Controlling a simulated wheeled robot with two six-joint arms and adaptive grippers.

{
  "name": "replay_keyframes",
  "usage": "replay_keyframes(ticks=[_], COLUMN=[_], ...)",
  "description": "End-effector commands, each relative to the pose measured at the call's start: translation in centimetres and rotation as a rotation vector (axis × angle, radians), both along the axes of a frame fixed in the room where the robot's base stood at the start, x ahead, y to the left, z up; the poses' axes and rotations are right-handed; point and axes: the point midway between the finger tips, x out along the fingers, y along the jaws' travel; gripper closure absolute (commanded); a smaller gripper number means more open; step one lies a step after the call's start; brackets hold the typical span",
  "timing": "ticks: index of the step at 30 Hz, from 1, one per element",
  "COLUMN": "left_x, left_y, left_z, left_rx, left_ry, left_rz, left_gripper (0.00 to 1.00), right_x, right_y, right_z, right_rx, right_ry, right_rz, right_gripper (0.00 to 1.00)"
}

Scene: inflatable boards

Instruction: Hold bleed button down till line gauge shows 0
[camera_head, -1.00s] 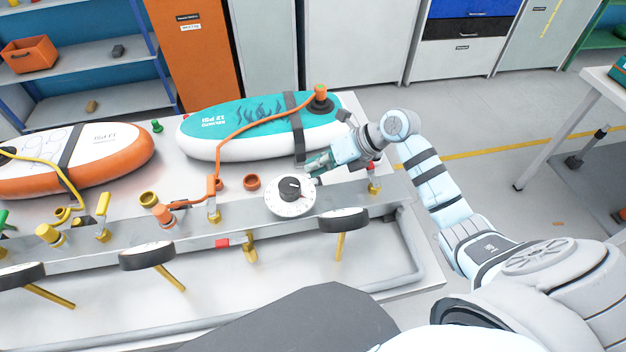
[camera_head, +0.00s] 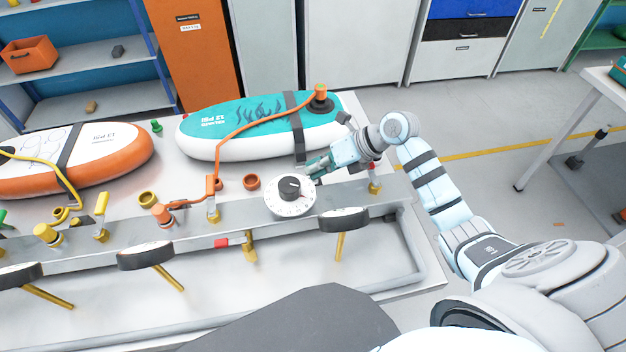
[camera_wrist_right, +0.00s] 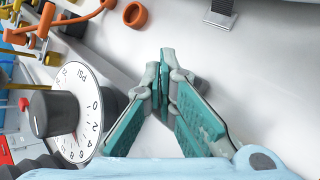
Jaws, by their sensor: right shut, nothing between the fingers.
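My right gripper (camera_head: 312,172) is shut and empty. It is low over the bench, just behind the round white PSI dial (camera_head: 290,196) with a black knob. In the right wrist view the closed fingertips (camera_wrist_right: 166,62) point at bare bench, with the dial (camera_wrist_right: 75,112) to their left. Black-rimmed gauges, one at the right (camera_head: 343,219), one mid-left (camera_head: 146,255) and one far left (camera_head: 20,275), stand on the front rail. Their faces are too oblique to read. My left gripper is not in view.
A teal board (camera_head: 260,126) and an orange-white board (camera_head: 75,158) lie on the bench behind the rail. An orange hose (camera_head: 237,132) runs to the teal board.

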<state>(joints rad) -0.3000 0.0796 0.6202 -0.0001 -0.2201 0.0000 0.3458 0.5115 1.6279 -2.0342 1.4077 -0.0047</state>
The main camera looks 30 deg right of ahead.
Motion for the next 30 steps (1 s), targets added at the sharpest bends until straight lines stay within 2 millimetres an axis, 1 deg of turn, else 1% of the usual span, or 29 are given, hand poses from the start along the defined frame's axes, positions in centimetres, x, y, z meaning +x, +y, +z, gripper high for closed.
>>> replay_keyframes(ticks=[24, 30], left_x=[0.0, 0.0], left_y=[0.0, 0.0], left_z=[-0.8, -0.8], left_rx=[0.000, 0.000], left_ry=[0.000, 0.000], left_rz=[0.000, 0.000], left_gripper=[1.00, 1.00], right_x=[0.0, 0.0], right_y=[0.0, 0.0], right_z=[-1.0, -1.0], right_rx=[0.000, 0.000], right_ry=[0.001, 0.001], right_rz=[0.000, 0.000], right_gripper=[1.00, 1.00])
